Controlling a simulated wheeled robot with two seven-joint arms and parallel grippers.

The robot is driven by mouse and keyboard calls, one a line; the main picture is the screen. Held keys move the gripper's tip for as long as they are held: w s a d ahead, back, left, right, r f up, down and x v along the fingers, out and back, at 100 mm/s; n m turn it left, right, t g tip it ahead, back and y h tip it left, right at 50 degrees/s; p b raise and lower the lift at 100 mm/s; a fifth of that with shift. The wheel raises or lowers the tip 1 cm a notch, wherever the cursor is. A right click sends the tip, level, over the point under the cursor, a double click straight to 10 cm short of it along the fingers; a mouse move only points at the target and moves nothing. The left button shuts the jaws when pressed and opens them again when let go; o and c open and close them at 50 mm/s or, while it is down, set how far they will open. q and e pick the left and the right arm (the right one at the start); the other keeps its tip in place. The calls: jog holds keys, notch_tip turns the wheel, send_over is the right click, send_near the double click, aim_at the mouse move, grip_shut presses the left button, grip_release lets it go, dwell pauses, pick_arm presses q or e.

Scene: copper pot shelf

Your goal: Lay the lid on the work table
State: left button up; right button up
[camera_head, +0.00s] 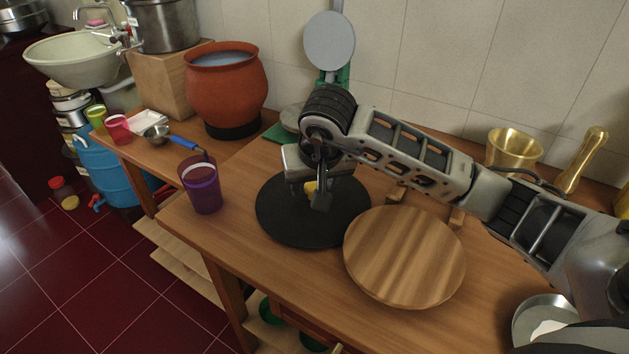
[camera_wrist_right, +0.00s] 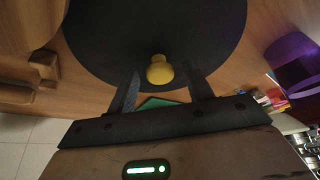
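The lid is a flat black disc (camera_head: 290,228) with a small yellow knob (camera_head: 311,187). It appears to lie flat on the wooden work table (camera_head: 480,290), left of a round wooden board. My right gripper (camera_head: 320,200) is right above the lid at the knob and hides part of both. In the right wrist view, the two fingers (camera_wrist_right: 165,92) are spread apart, with the knob (camera_wrist_right: 159,71) roughly between them and gaps on both sides. The black lid also fills the top of that view (camera_wrist_right: 155,25). My left gripper is not in view.
The round wooden board (camera_head: 405,257) stands close to the lid's right edge. A purple cup (camera_head: 201,185) is at the left table edge. An orange pot (camera_head: 226,88), a kitchen scale (camera_head: 329,42) and a brass mortar (camera_head: 513,152) stand behind. A metal bowl (camera_head: 543,318) is at lower right.

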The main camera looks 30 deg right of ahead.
jog(key=shift+r, duration=0.3)
jog(key=p+v, duration=0.1)
jog(key=v, duration=1)
jog(key=shift+s+r, duration=0.2)
jog(key=shift+r, duration=0.15)
